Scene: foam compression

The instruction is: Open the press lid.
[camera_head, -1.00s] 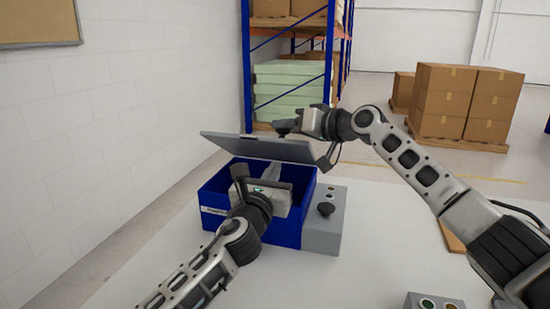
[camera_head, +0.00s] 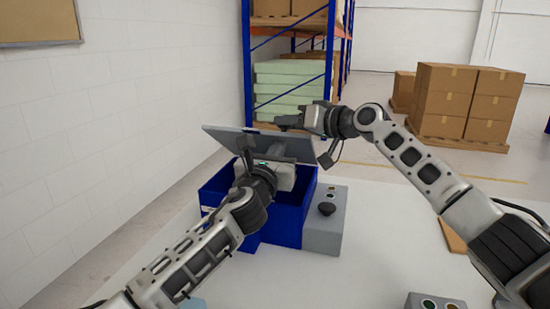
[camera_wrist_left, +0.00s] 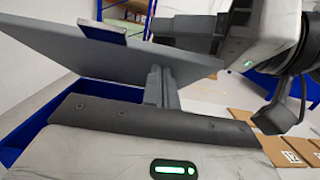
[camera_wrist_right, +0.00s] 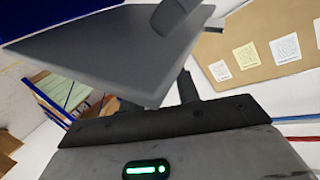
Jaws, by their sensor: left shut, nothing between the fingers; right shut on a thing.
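The grey press lid (camera_head: 235,140) is tilted up above the blue press box (camera_head: 283,222), whose front interior is open to view. My left gripper (camera_head: 284,150) is shut and empty, in front of the lid's underside; in the left wrist view its closed fingers (camera_wrist_left: 158,82) reach up to the lid, and contact is hard to tell. My right gripper (camera_head: 287,122) is at the lid's upper right edge, shut on the lid; the exact grip is partly hidden. The lid also shows in the right wrist view (camera_wrist_right: 90,50).
A grey control block with a black knob (camera_head: 327,208) stands right of the box. A button panel (camera_head: 435,301) is at the table's front right. The white table (camera_head: 385,240) is clear between them. Shelving (camera_head: 290,90) and stacked cartons (camera_head: 465,100) stand behind.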

